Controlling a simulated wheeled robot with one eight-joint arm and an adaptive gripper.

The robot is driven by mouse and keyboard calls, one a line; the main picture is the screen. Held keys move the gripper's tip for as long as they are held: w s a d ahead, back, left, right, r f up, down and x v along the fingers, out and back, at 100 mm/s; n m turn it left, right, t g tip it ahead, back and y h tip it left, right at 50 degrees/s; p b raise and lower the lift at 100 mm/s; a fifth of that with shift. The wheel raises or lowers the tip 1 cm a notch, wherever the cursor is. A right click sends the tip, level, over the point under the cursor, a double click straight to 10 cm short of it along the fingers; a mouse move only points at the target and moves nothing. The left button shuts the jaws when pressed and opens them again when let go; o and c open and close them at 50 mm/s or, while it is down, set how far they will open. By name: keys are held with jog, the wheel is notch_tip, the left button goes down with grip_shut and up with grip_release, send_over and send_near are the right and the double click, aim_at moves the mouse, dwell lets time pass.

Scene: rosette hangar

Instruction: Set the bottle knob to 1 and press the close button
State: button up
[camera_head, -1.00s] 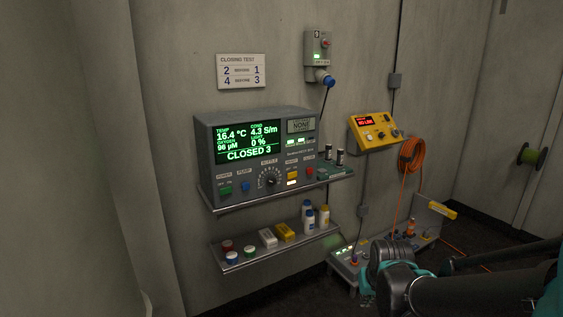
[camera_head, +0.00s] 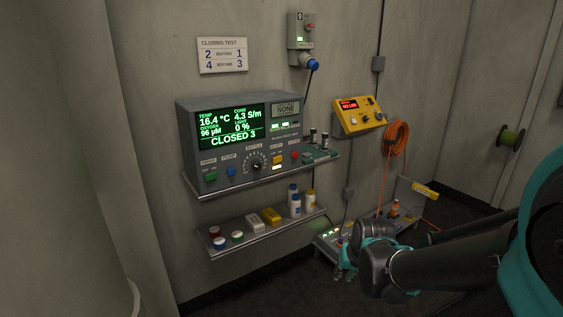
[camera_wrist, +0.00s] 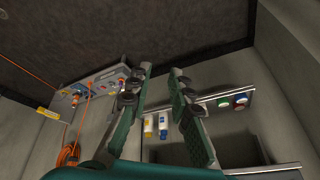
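The grey control box (camera_head: 240,140) stands on the upper wall shelf in the head view. Its green screen (camera_head: 231,126) reads "CLOSED 3". The round black bottle knob (camera_head: 257,161) is on its lower front, with a dial around it; its exact setting is too small to read. My gripper (camera_head: 346,270) is low at the right, well away from the box. In the wrist view my gripper (camera_wrist: 160,80) has its fingers apart and nothing between them.
A lower shelf (camera_head: 270,238) holds jars, boxes and bottles. A yellow panel (camera_head: 359,116) and an orange cable coil (camera_head: 394,146) hang to the right. A sign (camera_head: 222,55) headed "CLOSING TEST" is above. A grey tray unit (camera_head: 326,243) is near the floor.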

jog(key=o, duration=0.5)
jog(key=w+a+r+m+y, duration=0.1)
jog(key=w+a, duration=0.1)
jog(key=w+a+m+t+y, duration=0.1)
jog(key=a, duration=0.1)
jog(key=w+a+r+m+y, duration=0.1)
jog(key=w+a, duration=0.1)
jog(key=a, duration=0.1)
jog(key=shift+w+a+r+m+t, duration=0.1)
jog(key=shift+w+r+m+t, duration=0.2)
jog(key=shift+w+m, duration=0.1)
jog(key=shift+c, duration=0.2)
jog(key=shift+o, duration=0.8)
jog(key=w+a+r+m+t+y, duration=0.2)
jog(key=w+a+r+m+y, duration=0.1)
jog(key=w+a+r+m, duration=0.1)
jog(key=shift+w+a+r+m+y, duration=0.35)
jog(key=shift+w+a+m, duration=0.45)
jog(key=shift+a, duration=0.45)
jog(key=m+t+y, duration=0.3)
jog(key=m+t, duration=0.4)
jog(key=m, duration=1.1)
send_near(258, 167)
jog(key=shift+h, duration=0.25)
jog(key=x, duration=0.9)
jog(key=shift+a+r, duration=0.1)
jog(key=shift+r, duration=0.1)
jog(key=shift+c, duration=0.3)
jog(key=c, duration=1.1)
